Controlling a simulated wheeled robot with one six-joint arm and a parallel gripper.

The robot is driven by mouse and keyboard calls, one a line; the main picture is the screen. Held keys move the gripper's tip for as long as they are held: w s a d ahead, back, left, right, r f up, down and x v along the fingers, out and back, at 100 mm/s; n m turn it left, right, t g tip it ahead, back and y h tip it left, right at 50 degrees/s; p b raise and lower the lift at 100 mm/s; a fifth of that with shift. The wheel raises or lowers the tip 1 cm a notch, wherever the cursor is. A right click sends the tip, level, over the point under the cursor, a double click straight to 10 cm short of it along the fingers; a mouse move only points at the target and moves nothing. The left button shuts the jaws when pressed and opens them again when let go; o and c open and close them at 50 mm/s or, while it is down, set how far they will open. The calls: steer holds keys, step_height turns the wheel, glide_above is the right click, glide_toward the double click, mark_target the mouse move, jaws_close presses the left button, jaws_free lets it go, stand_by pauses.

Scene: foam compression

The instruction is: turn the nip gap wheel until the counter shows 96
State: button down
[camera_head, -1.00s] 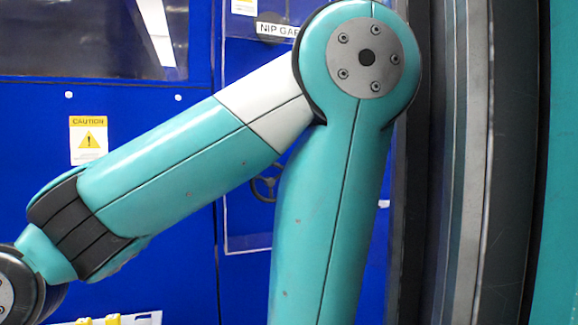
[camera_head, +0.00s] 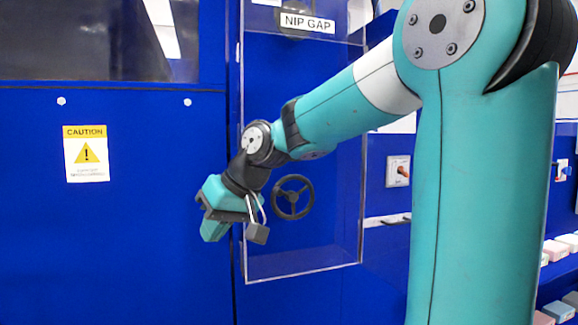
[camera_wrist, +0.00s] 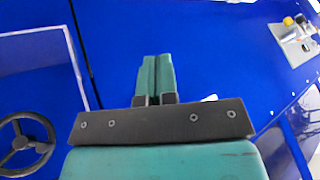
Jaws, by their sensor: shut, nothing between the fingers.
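The nip gap wheel (camera_head: 292,197) is a small dark three-spoked handwheel on the blue machine front, within the outline of a clear panel (camera_head: 303,272). The NIP GAP label (camera_head: 307,23) is at the top. A dark round part shows partly behind the label; no counter reading can be made out. My gripper (camera_head: 214,229) is left of the wheel and slightly lower, apart from it. In the wrist view my gripper (camera_wrist: 156,75) has its two teal fingers together, empty, facing blue surface. The wheel (camera_wrist: 25,143) is at the lower left there, beside the clear panel's edge (camera_wrist: 82,65).
A caution sign (camera_head: 86,153) is on the blue panel at left. A switch box (camera_head: 398,171) and a handle (camera_head: 388,220) are right of the clear panel. Pastel blocks (camera_head: 558,312) lie on shelves at far right.

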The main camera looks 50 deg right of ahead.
steer(key=d+r+m+t+h+p, duration=0.25)
steer(key=d+r, duration=0.45)
steer(key=d, duration=0.6)
steer(key=d+r+m+t+h+p, duration=0.1)
steer(key=d+r+m+h, duration=0.45)
steer(key=d, duration=0.85)
steer(key=n+y+p, duration=0.1)
steer(key=y+p, duration=0.1)
steer(key=y, duration=0.1)
glide_above(279, 188)
steer(key=s, duration=0.3)
step_height(279, 188, down, 4)
steer(key=f, duration=0.1)
steer(key=f+p, duration=0.1)
steer(key=f, duration=0.1)
steer(key=shift+w+f, duration=0.25)
steer(key=shift+w, duration=0.1)
steer(key=shift+w+a+f, duration=0.1)
steer(key=shift+f, duration=0.4)
